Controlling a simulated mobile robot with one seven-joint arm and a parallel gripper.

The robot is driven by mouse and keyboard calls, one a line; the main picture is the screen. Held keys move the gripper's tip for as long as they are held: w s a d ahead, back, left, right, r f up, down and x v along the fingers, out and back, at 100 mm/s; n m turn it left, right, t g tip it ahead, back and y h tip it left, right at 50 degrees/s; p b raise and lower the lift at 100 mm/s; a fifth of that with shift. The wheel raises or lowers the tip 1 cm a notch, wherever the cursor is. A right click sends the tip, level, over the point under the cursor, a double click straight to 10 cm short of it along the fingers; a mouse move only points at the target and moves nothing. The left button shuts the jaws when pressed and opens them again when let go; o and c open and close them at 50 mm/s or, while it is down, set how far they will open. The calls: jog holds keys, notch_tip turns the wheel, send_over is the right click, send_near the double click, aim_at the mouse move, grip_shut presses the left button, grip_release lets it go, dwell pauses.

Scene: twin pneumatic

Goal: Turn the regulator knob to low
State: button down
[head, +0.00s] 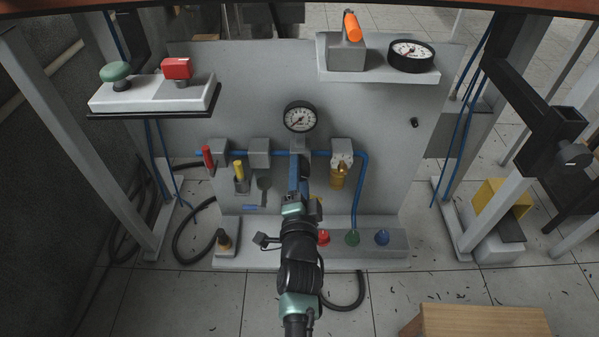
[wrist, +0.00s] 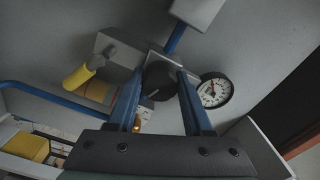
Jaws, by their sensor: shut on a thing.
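The regulator knob (wrist: 158,82) is a dark round knob on a grey block in the wrist view. The two blue fingers of my gripper (wrist: 159,76) stand one on each side of it, shut on it. In the head view my gripper (head: 298,178) reaches the panel just below the round gauge (head: 300,117) and hides the knob. A white-faced gauge (wrist: 214,90) shows right of the fingers in the wrist view. The knob's setting is too small to read.
A red-handled valve (head: 208,157) and a yellow-handled part (head: 239,170) sit left of my gripper. A brass-bowled unit (head: 338,177) and blue tube (head: 364,190) are close on the right. A wooden box (head: 475,322) stands at front right.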

jog(key=n, duration=0.5)
jog(key=shift+n, duration=0.3)
jog(key=n+p, duration=0.1)
jog(key=n, duration=1)
jog(key=shift+f+n, duration=0.1)
jog(key=shift+n, duration=0.3)
jog(key=n, duration=0.5)
jog(key=shift+d+b, duration=0.1)
jog(key=shift+b, duration=0.25)
jog(key=shift+c, duration=1.5)
grip_release()
jog(key=s, duration=1.3)
jog(key=shift+p, duration=0.35)
